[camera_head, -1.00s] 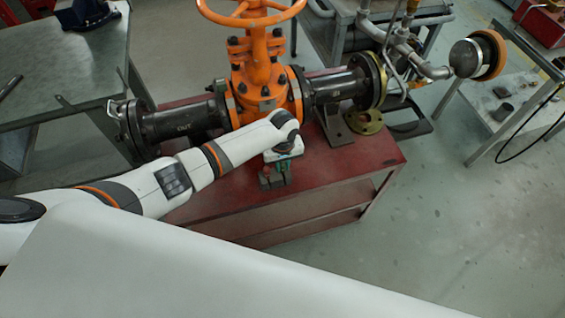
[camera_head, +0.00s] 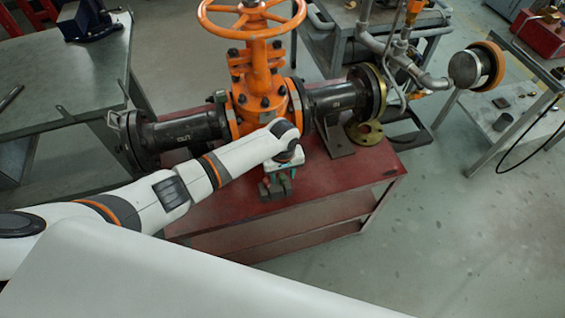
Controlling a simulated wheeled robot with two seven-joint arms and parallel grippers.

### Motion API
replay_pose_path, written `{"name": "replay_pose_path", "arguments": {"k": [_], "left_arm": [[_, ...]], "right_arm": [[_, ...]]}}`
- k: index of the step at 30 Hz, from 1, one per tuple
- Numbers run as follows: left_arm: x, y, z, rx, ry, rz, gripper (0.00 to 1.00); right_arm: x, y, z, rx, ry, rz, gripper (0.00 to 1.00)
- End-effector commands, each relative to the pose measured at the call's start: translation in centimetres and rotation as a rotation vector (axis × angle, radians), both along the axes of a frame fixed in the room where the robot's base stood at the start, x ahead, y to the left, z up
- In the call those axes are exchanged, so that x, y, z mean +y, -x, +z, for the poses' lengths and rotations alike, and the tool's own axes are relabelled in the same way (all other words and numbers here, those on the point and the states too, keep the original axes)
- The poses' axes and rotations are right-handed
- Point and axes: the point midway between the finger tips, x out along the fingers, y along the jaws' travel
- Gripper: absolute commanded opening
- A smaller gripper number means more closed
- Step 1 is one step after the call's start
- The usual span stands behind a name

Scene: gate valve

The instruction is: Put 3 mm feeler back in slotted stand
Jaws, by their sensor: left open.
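My left gripper (camera_head: 281,178) points down over the front of the red bench, just in front of the orange gate valve (camera_head: 262,85). It is open, but its fingers are small and partly covered by the wrist. Right at the fingers is a small dark block that looks like the slotted stand (camera_head: 270,193), with small red and green parts at it. Which of these is the 3 mm feeler, and whether it is in a slot, I cannot tell. My right gripper is not in view.
The red bench (camera_head: 340,185) carries the valve and its dark flanged pipes (camera_head: 180,140). A brass ring (camera_head: 366,134) lies at the right. A grey table (camera_head: 60,80) stands at the left, another (camera_head: 510,115) at the right. The bench top right of my gripper is clear.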

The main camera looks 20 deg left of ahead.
Motion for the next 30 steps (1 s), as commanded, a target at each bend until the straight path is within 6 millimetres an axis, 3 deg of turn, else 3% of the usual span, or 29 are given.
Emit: {"name": "replay_pose_path", "arguments": {"k": [9,15,30], "left_arm": [[0.0,-0.1,6.8,-0.004,0.001,0.0,0.45],[0.0,0.0,9.5,-0.001,0.0,0.001,0.45],[0.1,0.0,10.3,0.001,-0.001,0.001,0.45]], "right_arm": [[0.0,0.0,0.4,0.0,0.0,0.0,0.36],[0.0,0.0,0.3,0.0,0.0,0.0,0.36],[0.0,0.0,0.3,0.0,0.0,0.0,0.36]]}}
